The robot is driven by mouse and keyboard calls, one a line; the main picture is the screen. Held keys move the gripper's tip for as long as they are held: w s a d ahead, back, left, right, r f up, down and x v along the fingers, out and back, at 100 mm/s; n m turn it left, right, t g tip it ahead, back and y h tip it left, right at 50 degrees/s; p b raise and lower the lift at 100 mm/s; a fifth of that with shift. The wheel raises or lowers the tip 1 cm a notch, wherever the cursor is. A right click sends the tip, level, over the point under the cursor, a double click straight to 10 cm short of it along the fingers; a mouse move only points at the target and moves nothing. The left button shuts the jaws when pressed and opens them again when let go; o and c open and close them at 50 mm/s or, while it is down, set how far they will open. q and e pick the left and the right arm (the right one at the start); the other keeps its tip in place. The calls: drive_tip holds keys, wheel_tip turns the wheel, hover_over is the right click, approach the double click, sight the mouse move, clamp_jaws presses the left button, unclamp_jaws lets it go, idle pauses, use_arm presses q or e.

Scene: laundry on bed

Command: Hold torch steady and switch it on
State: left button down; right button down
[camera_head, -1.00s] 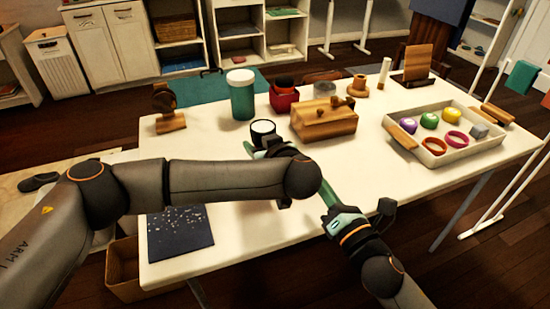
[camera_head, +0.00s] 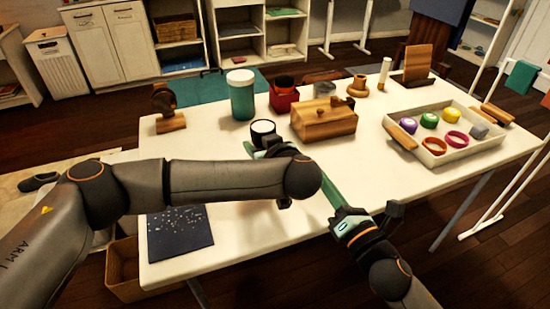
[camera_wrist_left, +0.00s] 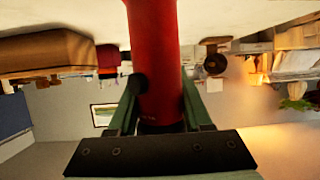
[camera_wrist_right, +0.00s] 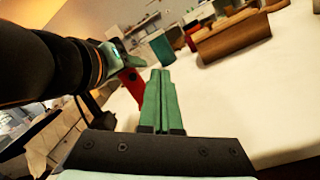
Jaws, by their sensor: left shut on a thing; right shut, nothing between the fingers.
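The torch is a red cylinder (camera_wrist_left: 155,60) in the left wrist view, with a small round black knob (camera_wrist_left: 138,83) on its side. My left gripper (camera_wrist_left: 158,108) is shut around its body. In the head view the torch's round pale-faced, dark-rimmed end (camera_head: 263,128) shows above my left gripper (camera_head: 262,150); my left arm hides most of its body. My right gripper (camera_head: 326,178) is shut and empty, to the right of the left hand. In the right wrist view its closed green fingers (camera_wrist_right: 158,85) stand apart from the red torch body (camera_wrist_right: 132,83). I cannot tell whether the torch is lit.
A wooden box (camera_head: 325,122) stands behind the hands on the white table (camera_head: 240,236). A teal jar (camera_head: 242,97) and a red container (camera_head: 284,97) are behind the torch. A tray (camera_head: 432,160) with several small items lies right. A dark speckled sheet (camera_head: 180,239) lies front left.

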drive_tip(key=shift+w+a, duration=0.6)
drive_tip(key=shift+a, duration=0.4)
drive_tip(key=shift+w+a, duration=0.65)
drive_tip(key=shift+a, duration=0.4)
drive_tip(key=shift+w+a, duration=0.6)
drive_tip(key=shift+a, duration=0.4)
drive_tip(key=shift+a, duration=0.1)
drive_tip(key=shift+w+a, duration=0.15)
use_arm(q)
drive_tip(key=shift+d, duration=0.1)
use_arm(e)
drive_tip(key=shift+a, duration=0.15)
use_arm(q)
drive_tip(key=shift+s+d, duration=0.15)
use_arm(e)
drive_tip(key=shift+a, duration=0.1)
use_arm(q)
drive_tip(key=shift+f, duration=0.15)
use_arm(e)
drive_tip(key=shift+w+a+r, duration=0.1)
drive_tip(key=shift+w+a, duration=0.2)
drive_tip(key=shift+a, duration=0.25)
drive_tip(key=shift+d, duration=0.1)
idle(0.3)
drive_tip(key=shift+s+d+r, duration=0.15)
drive_tip(key=shift+s+d, duration=0.35)
drive_tip(key=shift+d, duration=0.2)
